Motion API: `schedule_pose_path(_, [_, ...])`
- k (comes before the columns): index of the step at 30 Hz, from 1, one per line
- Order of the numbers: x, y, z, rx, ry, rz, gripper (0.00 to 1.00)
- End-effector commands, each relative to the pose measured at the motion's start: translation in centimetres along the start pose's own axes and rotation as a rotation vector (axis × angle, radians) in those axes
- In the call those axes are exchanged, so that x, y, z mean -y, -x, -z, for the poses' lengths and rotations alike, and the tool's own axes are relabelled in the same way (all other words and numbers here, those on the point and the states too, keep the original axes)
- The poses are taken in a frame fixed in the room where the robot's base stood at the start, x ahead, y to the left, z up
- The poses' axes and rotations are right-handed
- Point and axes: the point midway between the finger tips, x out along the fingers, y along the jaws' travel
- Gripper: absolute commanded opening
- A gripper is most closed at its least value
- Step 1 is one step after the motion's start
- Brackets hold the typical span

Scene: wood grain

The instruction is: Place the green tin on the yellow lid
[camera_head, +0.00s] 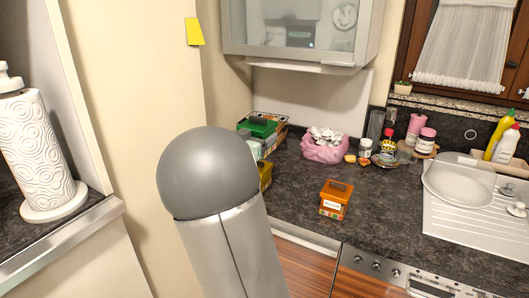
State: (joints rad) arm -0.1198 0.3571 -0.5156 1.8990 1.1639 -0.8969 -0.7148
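A green tin (262,125), box-shaped, is at the back left of the dark counter, near the wall corner. A yellow piece (266,176), which may be the yellow lid, shows just right of my arm; the arm hides most of it, so I cannot tell its full shape. My grey arm fills the lower middle of the view. My gripper cannot be made out; the arm's rounded joint covers that area. A small pale shape beside the joint is too unclear to name.
An orange tin (335,199) with a white label stands near the counter's front edge. A pink bag (325,148), small jars and bottles line the back. A sink (463,185) with drainboard is at right. A paper towel roll (36,150) stands at left. Counter right of the orange tin is clear.

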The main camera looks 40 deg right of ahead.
Motion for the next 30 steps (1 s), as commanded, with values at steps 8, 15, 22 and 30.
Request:
schedule_pose_path(8, [3.3,-5.6,-2.8,-0.002,0.004,-0.003,0.42])
schedule_pose_path(15, [5.4,-9.2,-6.9,-0.001,0.004,-0.001,0.42])
schedule_pose_path(22, [6.2,-10.4,-8.8,-0.002,0.0,0.0,0.42])
schedule_pose_path(30, [6.5,-10.8,-11.9,0.0,0.004,-0.002,0.42])
